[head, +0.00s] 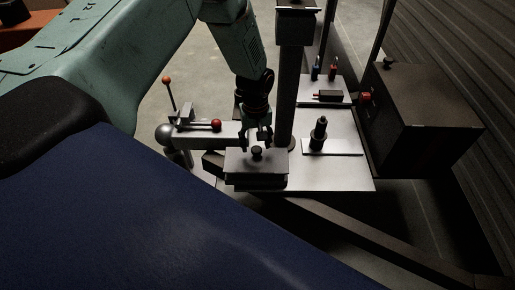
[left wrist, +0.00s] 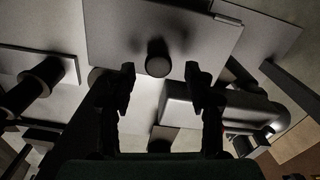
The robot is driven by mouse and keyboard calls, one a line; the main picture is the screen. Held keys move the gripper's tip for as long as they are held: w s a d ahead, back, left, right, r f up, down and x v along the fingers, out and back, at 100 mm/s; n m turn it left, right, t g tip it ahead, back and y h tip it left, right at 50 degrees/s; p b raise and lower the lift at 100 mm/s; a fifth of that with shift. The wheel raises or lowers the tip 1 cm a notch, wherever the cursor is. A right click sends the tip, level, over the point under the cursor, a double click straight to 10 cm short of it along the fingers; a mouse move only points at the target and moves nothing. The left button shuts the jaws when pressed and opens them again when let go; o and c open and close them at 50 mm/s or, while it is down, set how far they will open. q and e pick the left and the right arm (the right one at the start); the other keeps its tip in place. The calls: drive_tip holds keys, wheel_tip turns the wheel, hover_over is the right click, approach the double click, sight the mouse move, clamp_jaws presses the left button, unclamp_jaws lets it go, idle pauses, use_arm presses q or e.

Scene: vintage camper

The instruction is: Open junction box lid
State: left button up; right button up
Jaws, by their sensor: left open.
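The junction box (head: 256,182) is a low grey box on the metal plate in the head view. Its flat lid (head: 238,160) lies closed on top and carries a round black knob (head: 257,153). In the left wrist view the lid (left wrist: 112,35) fills the upper middle, with the knob (left wrist: 158,58) near its edge. My left gripper (head: 258,140) is open just above and behind the knob. In the left wrist view its two fingertips (left wrist: 160,78) stand apart on either side of the knob, with none touching it that I can see. My right gripper is not in view.
A dark post (head: 287,100) stands right behind the box. A black cylinder fitting (head: 319,133), a red-buttoned dark case (head: 425,110) and a red-knobbed lever (head: 215,125) are around it. An orange-tipped lever (head: 167,82) rises at left. The plate's front right (head: 340,178) is clear.

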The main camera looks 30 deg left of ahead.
use_arm(q)
drive_tip(key=shift+f, duration=0.75)
drive_tip(key=shift+d, duration=0.1)
drive_tip(key=shift+c, duration=0.4)
clamp_jaws()
